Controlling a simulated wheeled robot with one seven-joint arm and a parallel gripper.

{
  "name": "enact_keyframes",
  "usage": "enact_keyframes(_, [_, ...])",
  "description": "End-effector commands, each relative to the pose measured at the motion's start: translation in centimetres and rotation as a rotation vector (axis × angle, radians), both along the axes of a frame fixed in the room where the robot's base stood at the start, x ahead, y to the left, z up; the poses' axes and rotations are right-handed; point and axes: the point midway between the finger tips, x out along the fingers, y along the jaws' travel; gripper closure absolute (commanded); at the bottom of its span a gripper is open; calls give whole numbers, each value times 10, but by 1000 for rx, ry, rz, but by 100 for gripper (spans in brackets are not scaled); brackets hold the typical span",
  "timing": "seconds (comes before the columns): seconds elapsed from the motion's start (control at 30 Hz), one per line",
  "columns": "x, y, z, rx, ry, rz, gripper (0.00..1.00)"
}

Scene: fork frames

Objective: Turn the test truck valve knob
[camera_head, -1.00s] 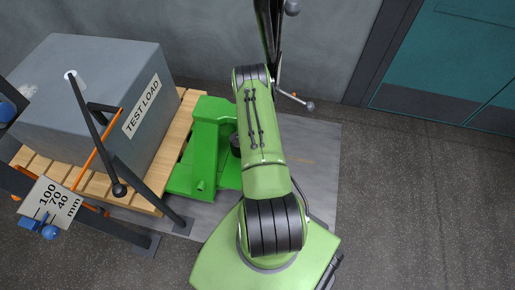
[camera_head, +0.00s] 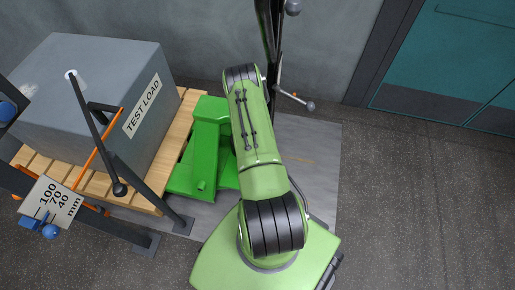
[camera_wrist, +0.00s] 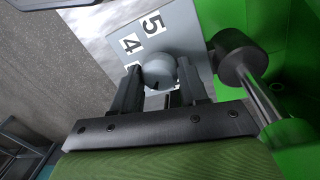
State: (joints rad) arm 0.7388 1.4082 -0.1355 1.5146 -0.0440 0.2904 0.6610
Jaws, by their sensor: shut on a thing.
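The valve knob (camera_wrist: 159,68) is a round grey knob in the wrist view, in front of a grey plate (camera_wrist: 182,28) that carries the numbers 5 and 4. My gripper (camera_wrist: 160,82) has its two dark fingers on either side of the knob and is shut on it. The test truck (camera_head: 207,150) is the green pallet truck in the head view, and its green body (camera_wrist: 292,50) fills the right of the wrist view. In the head view my arm hides the knob and my gripper.
A dark cylinder (camera_wrist: 236,55) on a metal rod stands close right of my gripper. A grey test load (camera_head: 95,85) rests on a wooden pallet (camera_head: 148,195) at left. A number sign (camera_head: 50,203) stands in front. The floor at right (camera_head: 410,200) is clear.

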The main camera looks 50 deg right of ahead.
Motion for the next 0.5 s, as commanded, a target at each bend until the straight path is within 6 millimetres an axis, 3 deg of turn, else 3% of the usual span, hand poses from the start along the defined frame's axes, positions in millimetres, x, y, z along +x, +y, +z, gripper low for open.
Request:
enact_keyframes(0.33, [0, -1, 0, -2, -1, 2, 87])
enact_keyframes(0.37, [0, -1, 0, -2, -1, 2, 55])
enact_keyframes(0.5, [0, 0, 0, -2, -1, 2, 34])
